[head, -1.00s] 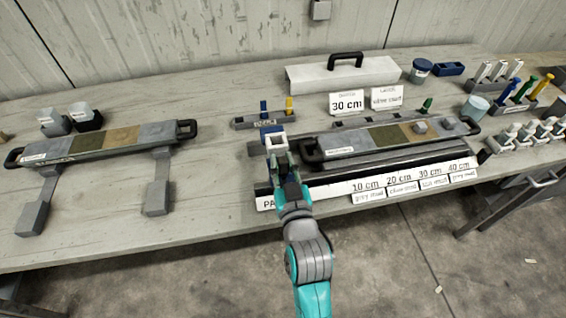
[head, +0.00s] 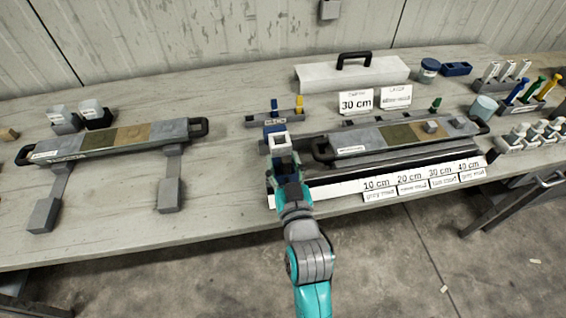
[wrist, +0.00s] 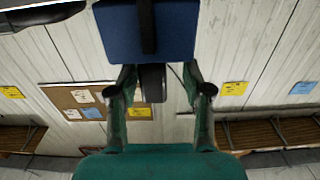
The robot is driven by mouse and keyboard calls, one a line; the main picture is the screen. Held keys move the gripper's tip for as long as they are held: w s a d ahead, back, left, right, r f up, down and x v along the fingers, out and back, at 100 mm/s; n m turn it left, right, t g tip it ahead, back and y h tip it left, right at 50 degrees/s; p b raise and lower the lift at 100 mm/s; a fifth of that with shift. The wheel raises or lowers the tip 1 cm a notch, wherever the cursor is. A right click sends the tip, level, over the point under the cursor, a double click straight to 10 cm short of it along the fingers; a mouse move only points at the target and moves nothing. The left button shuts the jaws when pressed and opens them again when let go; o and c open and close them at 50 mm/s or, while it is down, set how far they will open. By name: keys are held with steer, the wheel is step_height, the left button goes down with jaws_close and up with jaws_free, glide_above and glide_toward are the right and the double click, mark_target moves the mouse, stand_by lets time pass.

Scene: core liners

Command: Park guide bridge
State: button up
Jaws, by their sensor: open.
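A small blue and white square-framed piece (head: 275,137), which looks like the guide bridge, is at the left end of the right-hand core liner (head: 385,138). My gripper (head: 283,161) is just in front of it, left of the liner's near handle. In the wrist view, my gripper (wrist: 162,78) has its fingers spread. A blue block with a black strip (wrist: 165,38) lies beyond the fingertips, with a dark grey part (wrist: 153,84) showing between the fingers. Whether the fingers touch it cannot be told. What the piece rests on is hidden.
A white ruler strip (head: 335,187) runs along the front of the right liner. Another core liner (head: 115,140) stands on supports at left. A small peg rack (head: 258,117) is behind my gripper. A white handled cover (head: 345,75) is at the back. Bare table lies between the liners.

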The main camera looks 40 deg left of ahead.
steer(key=v, duration=1.2)
steer(key=shift+a, duration=0.1)
steer(key=s+d+f+m+t+h, duration=0.1)
steer(key=s+d+f+m+h, duration=0.15)
steer(key=d, duration=0.55)
steer(key=s+d+f+m+t+h, duration=0.1)
steer(key=d+f+h, duration=0.1)
steer(key=d+f, duration=0.35)
steer(key=s+d+f+m+t+h, duration=0.1)
steer(key=s+d+f+m+h, duration=0.1)
steer(key=d, duration=0.7)
steer(key=s+d+m+h, duration=0.4)
steer(key=s+d+h, duration=0.3)
steer(key=s+d, duration=0.6)
steer(key=v, duration=0.4)
steer(key=shift+s+d+f, duration=0.15)
steer(key=shift+s+f, duration=0.05)
steer(key=shift+s, duration=0.05)
